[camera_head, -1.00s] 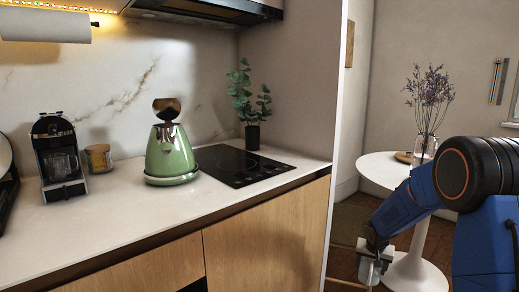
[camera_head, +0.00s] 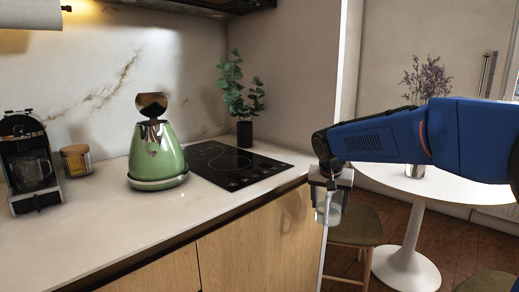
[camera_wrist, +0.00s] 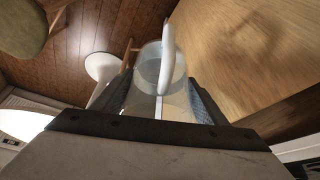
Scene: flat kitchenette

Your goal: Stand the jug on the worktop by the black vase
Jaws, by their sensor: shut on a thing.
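My gripper (camera_head: 329,188) is shut on a clear glass jug (camera_head: 330,209), which hangs below it off the right end of the worktop (camera_head: 110,230). In the wrist view the jug (camera_wrist: 152,72) sits between the two fingers of my gripper (camera_wrist: 160,103), with its pale handle towards the top. The black vase (camera_head: 244,134) holds a leafy green plant and stands on the worktop at the back right, against the side wall. The jug is apart from the worktop, in front and right of the vase.
A black hob (camera_head: 233,163) lies in the worktop before the vase. Left of it stand a green kettle (camera_head: 157,155), a lidded jar (camera_head: 76,160) and a coffee machine (camera_head: 29,165). A white round table (camera_head: 408,181) and a stool (camera_head: 352,226) stand at right. Front-left worktop is bare.

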